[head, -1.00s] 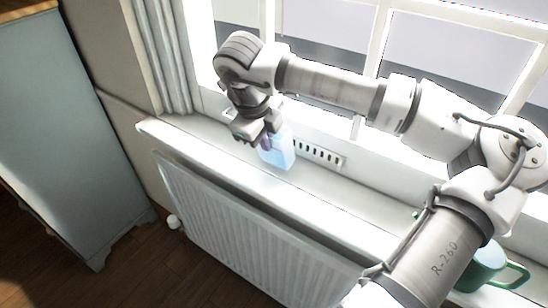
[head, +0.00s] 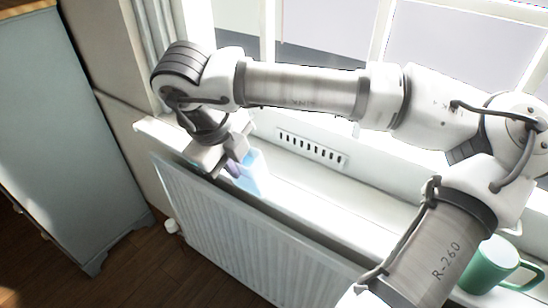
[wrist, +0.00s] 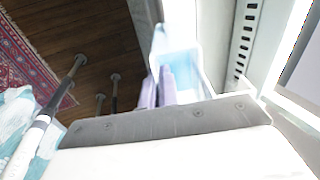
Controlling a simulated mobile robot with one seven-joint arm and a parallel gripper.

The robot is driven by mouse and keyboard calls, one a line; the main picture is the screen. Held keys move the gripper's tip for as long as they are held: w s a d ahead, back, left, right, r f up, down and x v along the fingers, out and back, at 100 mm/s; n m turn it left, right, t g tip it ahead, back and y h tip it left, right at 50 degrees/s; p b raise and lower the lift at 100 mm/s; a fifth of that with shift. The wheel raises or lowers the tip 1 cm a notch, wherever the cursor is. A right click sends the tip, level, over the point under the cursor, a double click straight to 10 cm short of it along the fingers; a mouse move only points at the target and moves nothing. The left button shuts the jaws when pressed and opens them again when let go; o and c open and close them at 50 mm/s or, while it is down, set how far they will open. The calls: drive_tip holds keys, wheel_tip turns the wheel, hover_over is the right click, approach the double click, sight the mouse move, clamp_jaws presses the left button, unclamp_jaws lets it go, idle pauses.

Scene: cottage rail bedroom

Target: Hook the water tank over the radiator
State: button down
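The water tank (head: 250,173) is a pale blue, box-shaped container. In the head view it is at the front edge of the windowsill, above the radiator's upper left part. My gripper (head: 233,169), with purple fingers, is at the tank's left side and appears shut on it. In the wrist view the two fingers (wrist: 159,88) are close together against the near side of the tank (wrist: 181,62). The white ribbed radiator (head: 235,232) hangs below the sill. Whether the tank touches the sill or radiator is hard to tell.
The white windowsill (head: 320,203) runs along the window, with a slotted vent (head: 312,148) behind the tank. A green mug (head: 488,266) stands at the sill's right end. A grey-blue cabinet (head: 60,130) stands at left. A patterned rug (wrist: 35,65) lies on the wooden floor.

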drive_tip(key=s+a+b, duration=0.2)
drive_tip(key=s+a, duration=0.4)
drive_tip(key=s, duration=0.3)
drive_tip(key=shift+a, duration=0.35)
idle(0.3)
